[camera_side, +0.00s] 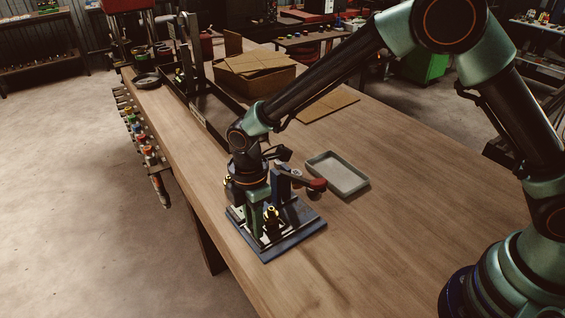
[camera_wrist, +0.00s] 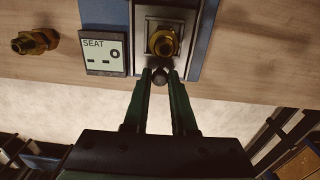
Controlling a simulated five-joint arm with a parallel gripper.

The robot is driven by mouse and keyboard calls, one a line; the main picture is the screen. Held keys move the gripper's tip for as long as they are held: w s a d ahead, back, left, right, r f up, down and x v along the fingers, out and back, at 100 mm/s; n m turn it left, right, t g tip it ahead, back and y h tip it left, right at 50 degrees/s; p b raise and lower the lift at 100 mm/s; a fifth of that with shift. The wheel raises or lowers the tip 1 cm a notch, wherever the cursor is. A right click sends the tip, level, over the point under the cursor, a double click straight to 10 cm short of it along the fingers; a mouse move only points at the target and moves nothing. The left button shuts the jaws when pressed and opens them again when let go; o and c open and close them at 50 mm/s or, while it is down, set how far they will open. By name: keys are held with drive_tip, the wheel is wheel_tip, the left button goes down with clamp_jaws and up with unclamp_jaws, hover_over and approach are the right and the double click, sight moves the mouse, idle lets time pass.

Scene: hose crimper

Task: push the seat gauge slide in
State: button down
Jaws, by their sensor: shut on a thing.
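In the wrist view, the two green fingers of my gripper (camera_wrist: 160,78) are closed around a small dark round knob (camera_wrist: 159,77). The knob sits at the near end of the grey seat gauge (camera_wrist: 194,70). A brass fitting (camera_wrist: 163,41) stands in the gauge just beyond my fingertips. A plate marked SEAT (camera_wrist: 104,62) lies to its left. In the side view, my gripper (camera_side: 258,228) is low at the front left of the crimper's blue base plate (camera_side: 292,243). The fingertips and knob are too small there to make out clearly.
A loose brass fitting (camera_wrist: 36,41) lies on the wood at the left of the wrist view. In the side view, a lever with a red end (camera_side: 318,184) rises beside my wrist. A shallow grey tray (camera_side: 350,187) lies behind it. The bench at right is clear.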

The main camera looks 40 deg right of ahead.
sight(281, 220)
drive_tip(key=shift+w+d, duration=0.1)
drive_tip(key=shift+d, duration=3.25)
unclamp_jaws()
wheel_tip(281, 220, up, 9)
idle(1.3)
drive_tip(key=shift+r, duration=0.1)
